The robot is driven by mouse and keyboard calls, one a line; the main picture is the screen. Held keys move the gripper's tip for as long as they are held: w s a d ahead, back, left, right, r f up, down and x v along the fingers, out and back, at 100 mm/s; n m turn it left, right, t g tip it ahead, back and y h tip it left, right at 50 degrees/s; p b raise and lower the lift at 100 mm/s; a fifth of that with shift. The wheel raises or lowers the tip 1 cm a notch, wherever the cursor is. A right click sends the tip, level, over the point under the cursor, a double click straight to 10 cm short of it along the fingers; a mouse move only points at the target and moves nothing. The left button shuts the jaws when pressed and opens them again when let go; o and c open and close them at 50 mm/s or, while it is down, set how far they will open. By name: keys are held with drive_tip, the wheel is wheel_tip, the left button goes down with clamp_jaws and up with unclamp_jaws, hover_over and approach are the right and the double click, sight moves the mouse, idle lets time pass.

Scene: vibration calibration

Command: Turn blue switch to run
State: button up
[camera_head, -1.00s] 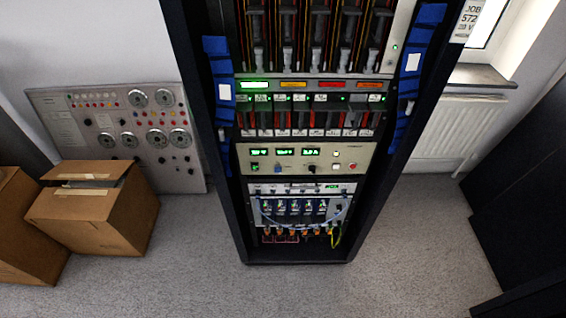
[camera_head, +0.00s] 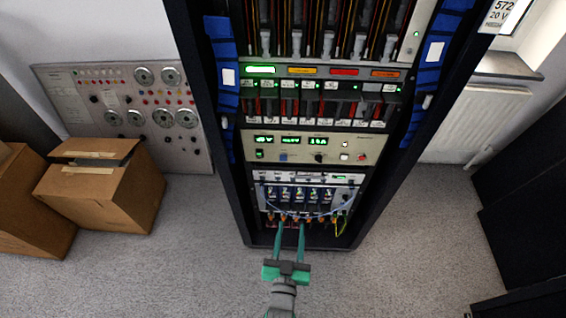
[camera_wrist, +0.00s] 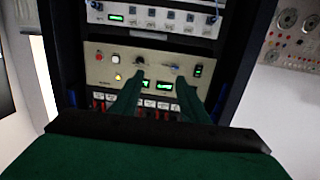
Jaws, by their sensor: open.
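A small blue switch (camera_head: 283,157) is on the cream control panel (camera_head: 335,151) in the middle of the tall black rack, between a green-lit rocker switch (camera_head: 260,155) and a black knob (camera_head: 319,157). My green gripper (camera_head: 289,228) is in front of the rack's bottom, its two fingers apart and empty, appearing below the panel in the head view. In the wrist view the panel (camera_wrist: 104,62) appears upside down. There my open fingers (camera_wrist: 160,80) overlap its middle, and the blue switch (camera_wrist: 175,69) shows small and blurred by the right fingertip. I cannot tell its setting.
Beneath the panel are a unit with blue cables (camera_head: 308,196) and wires at the rack's foot. Cardboard boxes (camera_head: 100,190) and a grey instrument panel (camera_head: 135,110) stand left. A radiator (camera_head: 475,120) and dark cabinets (camera_head: 530,200) are right. Floor in front is clear.

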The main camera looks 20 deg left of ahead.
drive_tip(key=n+y, duration=0.1)
drive_tip(key=y, duration=0.1)
approach(283, 161)
drive_tip(key=shift+t, duration=0.3)
drive_tip(key=x, duration=0.9)
drive_tip(key=shift+f, duration=0.15)
drive_tip(key=shift+c, duration=0.3)
clamp_jaws()
